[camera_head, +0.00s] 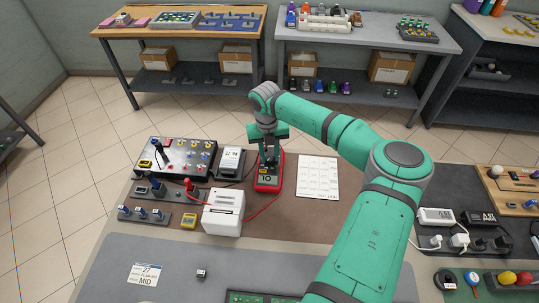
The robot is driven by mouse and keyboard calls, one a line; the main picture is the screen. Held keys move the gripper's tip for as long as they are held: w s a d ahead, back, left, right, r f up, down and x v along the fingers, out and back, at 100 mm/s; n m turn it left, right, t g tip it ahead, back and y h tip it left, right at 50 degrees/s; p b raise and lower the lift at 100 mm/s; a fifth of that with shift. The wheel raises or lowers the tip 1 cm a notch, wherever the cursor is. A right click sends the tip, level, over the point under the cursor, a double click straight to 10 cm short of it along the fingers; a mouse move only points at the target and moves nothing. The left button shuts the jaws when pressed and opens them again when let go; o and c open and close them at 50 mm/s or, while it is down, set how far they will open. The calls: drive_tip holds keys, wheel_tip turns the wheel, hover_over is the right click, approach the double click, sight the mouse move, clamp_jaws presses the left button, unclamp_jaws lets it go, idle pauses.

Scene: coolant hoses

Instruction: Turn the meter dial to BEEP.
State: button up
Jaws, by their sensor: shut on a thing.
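The red meter (268,184) lies on the brown mat (275,216) with its display toward the near side; the display shows characters that look like "OL" upside down. My gripper (270,160) points down over the far part of the meter, where the dial would be. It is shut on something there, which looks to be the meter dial. The gripper hides the dial and its markings, so its pointer and the BEEP mark cannot be seen. A red lead runs from near the meter to the left.
A white box (223,212), a dark device (229,162) and a switch panel (175,158) stand left of the meter. A printed sheet (318,176) lies to its right. Power adapters (437,216) sit farther right. The front grey mat is mostly clear.

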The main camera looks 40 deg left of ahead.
sight(268, 158)
drive_tip(key=m, duration=0.6)
drive_tip(key=shift+a, duration=0.1)
drive_tip(key=shift+m, duration=0.3)
idle(0.3)
idle(1.2)
drive_tip(key=o, duration=1.1)
wheel_tip(268, 158, up, 11)
drive_tip(key=shift+a+f, duration=0.1)
drive_tip(key=shift+a, duration=0.05)
